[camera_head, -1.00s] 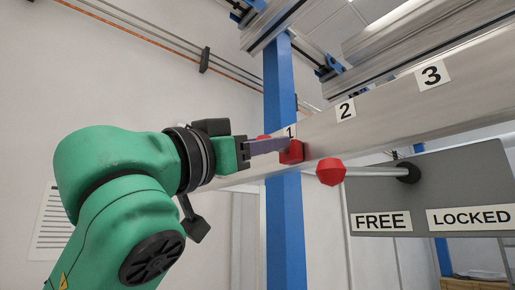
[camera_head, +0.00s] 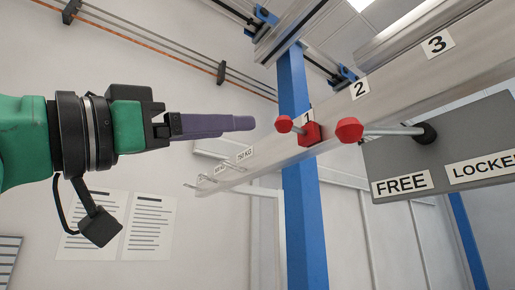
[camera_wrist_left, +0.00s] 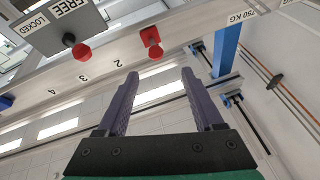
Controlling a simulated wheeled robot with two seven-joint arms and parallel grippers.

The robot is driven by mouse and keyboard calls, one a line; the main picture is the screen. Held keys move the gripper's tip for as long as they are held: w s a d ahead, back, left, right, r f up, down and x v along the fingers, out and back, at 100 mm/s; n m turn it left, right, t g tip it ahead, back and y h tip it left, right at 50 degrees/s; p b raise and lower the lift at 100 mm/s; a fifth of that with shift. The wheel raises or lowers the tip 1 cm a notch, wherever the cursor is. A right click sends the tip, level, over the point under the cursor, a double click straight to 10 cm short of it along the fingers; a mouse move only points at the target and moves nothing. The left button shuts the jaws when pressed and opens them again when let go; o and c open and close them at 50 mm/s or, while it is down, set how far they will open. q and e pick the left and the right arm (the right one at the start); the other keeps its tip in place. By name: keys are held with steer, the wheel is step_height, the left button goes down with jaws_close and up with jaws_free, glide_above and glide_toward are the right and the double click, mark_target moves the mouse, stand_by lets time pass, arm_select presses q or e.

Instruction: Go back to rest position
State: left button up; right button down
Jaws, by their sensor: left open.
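My left gripper (camera_head: 235,124) comes in from the left in the head view, its purple fingers pointing right. It is open and empty, as the left wrist view (camera_wrist_left: 160,78) shows with a clear gap between the fingers. The fingertips are apart from the small red knob (camera_head: 284,124) with its red block (camera_head: 310,133) below label 1. The same red part shows past the fingers in the wrist view (camera_wrist_left: 152,40). My right gripper is in neither view.
A metal beam (camera_head: 400,85) with labels 1, 2 and 3 crosses the right side. A red-knobbed lever (camera_head: 349,130) sticks out from a grey FREE/LOCKED plate (camera_head: 440,150). A blue post (camera_head: 303,220) stands behind. Hooks (camera_head: 205,185) hang at the beam's left end.

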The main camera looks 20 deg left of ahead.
arm_select(q)
steer(key=shift+v, duration=0.8)
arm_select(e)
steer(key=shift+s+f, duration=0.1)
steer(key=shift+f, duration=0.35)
arm_select(q)
steer(key=shift+s, duration=0.1)
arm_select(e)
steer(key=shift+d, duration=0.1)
